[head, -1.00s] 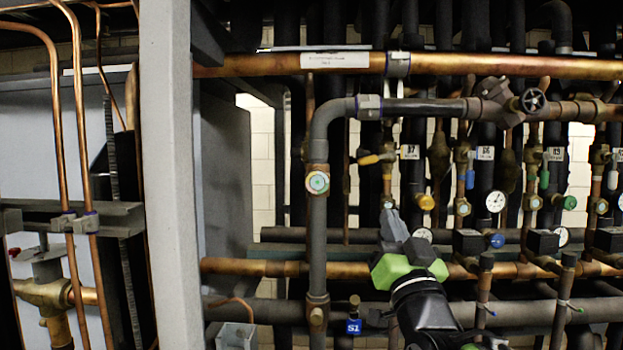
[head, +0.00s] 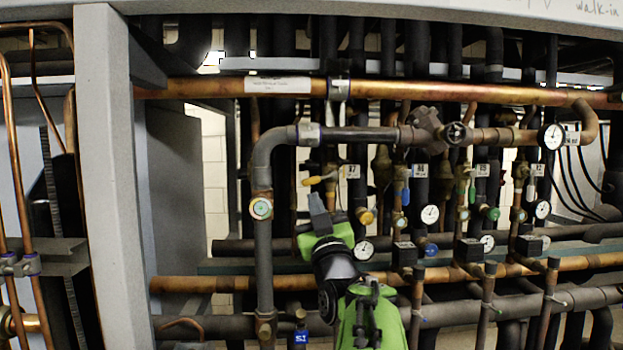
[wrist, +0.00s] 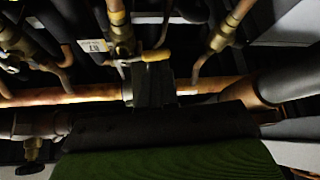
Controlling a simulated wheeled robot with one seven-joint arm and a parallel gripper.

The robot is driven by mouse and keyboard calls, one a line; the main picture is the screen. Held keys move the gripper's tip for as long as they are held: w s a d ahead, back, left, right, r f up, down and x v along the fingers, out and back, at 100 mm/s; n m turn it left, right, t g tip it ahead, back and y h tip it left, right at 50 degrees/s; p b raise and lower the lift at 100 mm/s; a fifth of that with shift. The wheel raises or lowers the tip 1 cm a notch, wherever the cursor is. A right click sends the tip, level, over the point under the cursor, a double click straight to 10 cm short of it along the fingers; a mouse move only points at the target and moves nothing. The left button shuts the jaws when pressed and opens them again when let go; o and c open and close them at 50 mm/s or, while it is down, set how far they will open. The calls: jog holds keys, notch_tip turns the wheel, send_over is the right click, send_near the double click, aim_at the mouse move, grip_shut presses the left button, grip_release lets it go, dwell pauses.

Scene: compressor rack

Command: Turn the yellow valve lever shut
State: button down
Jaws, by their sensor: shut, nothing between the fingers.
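The yellow valve lever (head: 313,181) sticks out to the left of a brass valve on a vertical pipe, left of the label "87". It also shows in the wrist view (wrist: 156,56), roughly level beside its brass valve body (wrist: 122,35). My gripper (head: 318,202) is shut and empty, with its grey fingers pointing up just below the lever in the head view. In the wrist view the dark fingers (wrist: 153,85) end close under the lever. I cannot tell whether they touch it.
A grey insulated pipe (head: 264,250) runs vertically left of my gripper. A copper pipe (head: 200,284) crosses low behind my arm. A round yellow cap (head: 365,216) and a gauge (head: 363,250) sit to the right. A grey post (head: 105,150) stands at the left.

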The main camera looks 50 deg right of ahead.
aim_at(308, 185)
jog(key=p+x, duration=0.1)
jog(key=x, duration=0.2)
jog(key=shift+r, duration=0.1)
jog(key=shift+w+b, duration=0.1)
jog(key=shift+b, duration=0.3)
